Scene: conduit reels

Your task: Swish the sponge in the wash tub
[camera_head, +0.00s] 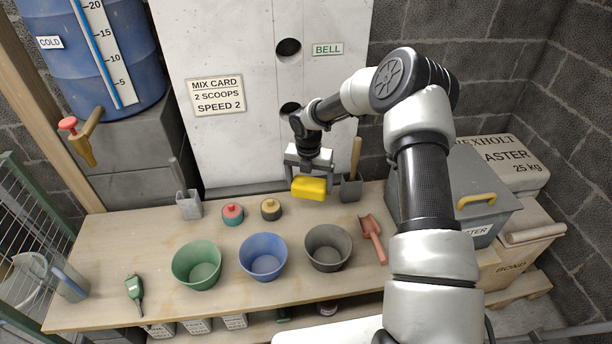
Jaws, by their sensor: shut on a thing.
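A yellow sponge (309,188) is held between the fingers of my gripper (310,178), which is shut on it. The sponge appears to be in the air over the back of the wooden bench, behind the tubs. A green tub (197,265), a blue tub (263,257) and a dark grey tub (328,248) stand in a row on the bench. No label shows which one is the wash tub. I cannot tell whether any holds water.
A grey holder (189,205) and another holder (351,188) stand at the bench (110,230) back. A red scoop (372,240) lies right of the grey tub, and a green tool (134,290) lies at left.

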